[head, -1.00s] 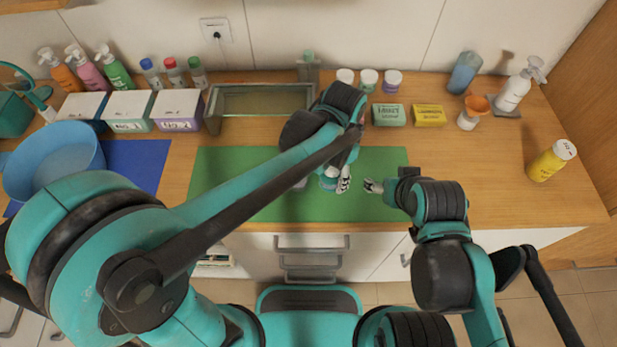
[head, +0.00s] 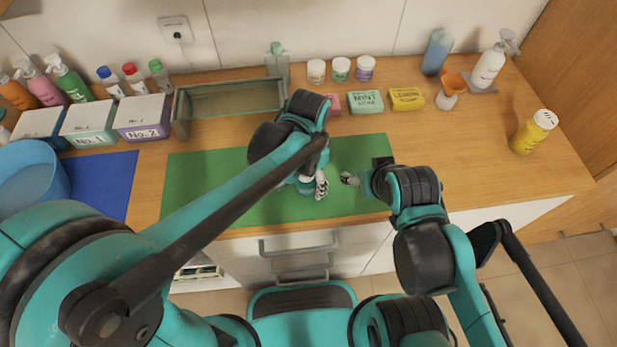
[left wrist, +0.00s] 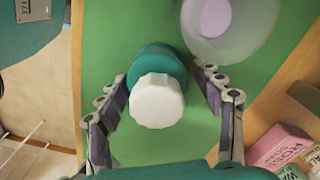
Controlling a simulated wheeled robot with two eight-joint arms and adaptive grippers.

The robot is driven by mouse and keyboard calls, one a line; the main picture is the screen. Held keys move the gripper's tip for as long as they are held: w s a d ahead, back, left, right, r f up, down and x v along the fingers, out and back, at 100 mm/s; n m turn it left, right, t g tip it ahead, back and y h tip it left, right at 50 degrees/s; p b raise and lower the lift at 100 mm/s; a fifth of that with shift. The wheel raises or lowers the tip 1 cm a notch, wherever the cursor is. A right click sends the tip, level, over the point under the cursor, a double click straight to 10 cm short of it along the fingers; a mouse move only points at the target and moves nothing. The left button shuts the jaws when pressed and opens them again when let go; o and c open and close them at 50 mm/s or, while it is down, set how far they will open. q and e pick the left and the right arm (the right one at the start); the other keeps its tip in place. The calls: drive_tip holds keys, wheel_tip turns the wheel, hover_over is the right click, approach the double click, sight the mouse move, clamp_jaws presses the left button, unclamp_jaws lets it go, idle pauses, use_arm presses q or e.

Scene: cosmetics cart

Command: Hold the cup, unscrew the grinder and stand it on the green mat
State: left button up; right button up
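In the left wrist view, a teal round piece with a white faceted knob, which looks like the grinder (left wrist: 157,100), stands between the fingers of my left gripper (left wrist: 172,112). The fingers are open, with a gap on the right side; the left finger is close to it. A translucent round cup (left wrist: 232,42) with a pale purple disc in it stands on the green mat beside it. In the head view my left gripper (head: 320,185) is low over the green mat (head: 215,190), its arm hiding most of the objects there.
A blue basin (head: 30,178) and a blue mat (head: 105,180) are at the left. Boxes, bottles, a glass tray (head: 225,100), jars and soaps (head: 406,98) line the back. A yellow bottle (head: 532,133) stands at the right.

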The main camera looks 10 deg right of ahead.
use_arm(q)
wheel_tip(320, 180, up, 12)
drive_tip(key=p, duration=0.4)
drive_tip(key=shift+r+p, duration=0.2)
drive_tip(key=shift+p, duration=0.15)
drive_tip(key=s+a+n+t, duration=0.2)
drive_tip(key=a+n, duration=0.4)
drive_tip(key=a, duration=0.5)
drive_tip(key=s+a+f+n+t, duration=0.1)
drive_tip(key=a+n+t, duration=0.4)
drive_tip(key=a, duration=0.7)
drive_tip(key=shift+s+f+n, duration=0.3)
drive_tip(key=shift+s+n, duration=0.2)
drive_tip(key=shift+s, duration=0.1)
use_arm(e)
wheel_tip(320, 180, up, 5)
drive_tip(key=shift+f, duration=0.15)
